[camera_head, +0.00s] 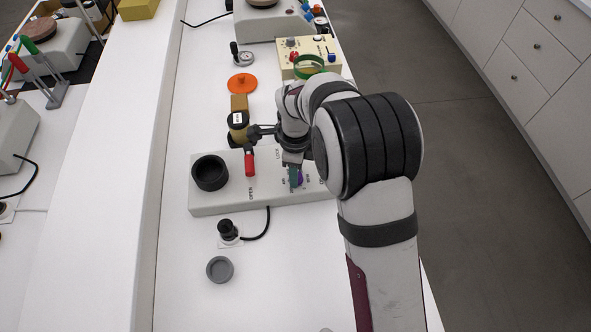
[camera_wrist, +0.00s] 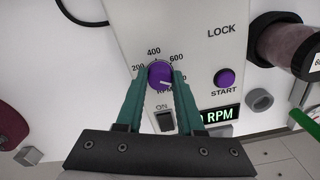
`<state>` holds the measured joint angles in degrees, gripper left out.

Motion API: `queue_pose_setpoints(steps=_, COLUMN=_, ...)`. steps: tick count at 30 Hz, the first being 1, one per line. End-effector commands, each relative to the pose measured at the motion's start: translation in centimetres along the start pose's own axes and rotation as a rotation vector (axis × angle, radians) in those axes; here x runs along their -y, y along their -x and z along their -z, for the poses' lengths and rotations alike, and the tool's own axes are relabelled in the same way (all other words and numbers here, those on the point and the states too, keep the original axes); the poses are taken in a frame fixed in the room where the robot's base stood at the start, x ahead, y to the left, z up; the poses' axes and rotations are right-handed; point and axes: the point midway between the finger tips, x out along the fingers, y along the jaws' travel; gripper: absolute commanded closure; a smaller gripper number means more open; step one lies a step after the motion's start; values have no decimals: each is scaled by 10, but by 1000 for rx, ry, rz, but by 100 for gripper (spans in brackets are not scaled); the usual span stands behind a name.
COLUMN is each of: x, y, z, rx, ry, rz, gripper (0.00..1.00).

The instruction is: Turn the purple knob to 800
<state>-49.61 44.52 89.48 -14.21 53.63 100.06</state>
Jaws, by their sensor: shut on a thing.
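The purple knob (camera_wrist: 159,74) is on the pale panel of the device in the wrist view. Its printed scale shows 200, 400 and 600 around the top; the 800 mark is not visible, with my right finger covering that side. The knob's white line points right and slightly down, past 600. My gripper (camera_wrist: 160,76) has its two teal fingers shut on the knob, one on each side. In the head view my gripper (camera_head: 295,176) is low over the device (camera_head: 220,206), and only a bit of the purple knob (camera_head: 301,178) shows.
A purple START button (camera_wrist: 224,77), an ON switch (camera_wrist: 165,121) and a partly hidden RPM display (camera_wrist: 222,114) are close to the fingers. A red-handled lever (camera_head: 249,162) and a black round holder (camera_head: 210,172) are left of my gripper. A jar (camera_head: 238,128) is behind.

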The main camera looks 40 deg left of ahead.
Motion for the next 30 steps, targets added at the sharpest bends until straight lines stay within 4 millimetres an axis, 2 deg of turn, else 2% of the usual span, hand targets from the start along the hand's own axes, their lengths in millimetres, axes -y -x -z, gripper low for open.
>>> queue_pose_setpoints(steps=7, x=0, y=1, z=0, rx=1, ry=-2, rz=1, gripper=100)
queue_pose_setpoints(steps=8, x=0, y=1, z=0, rx=1, ry=-2, rz=1, gripper=60)
queue_pose_setpoints(steps=12, x=0, y=0, z=0, rx=0, ry=-1, rz=1, gripper=35)
queue_pose_setpoints(steps=23, x=0, y=6, z=0, rx=1, ry=-1, rz=1, gripper=33)
queue_pose_setpoints(steps=26, x=1, y=22, z=0, rx=2, ry=-2, rz=3, gripper=33)
queue_pose_setpoints(steps=30, x=1, y=63, z=-1, rx=3, ry=-1, rz=6, gripper=33)
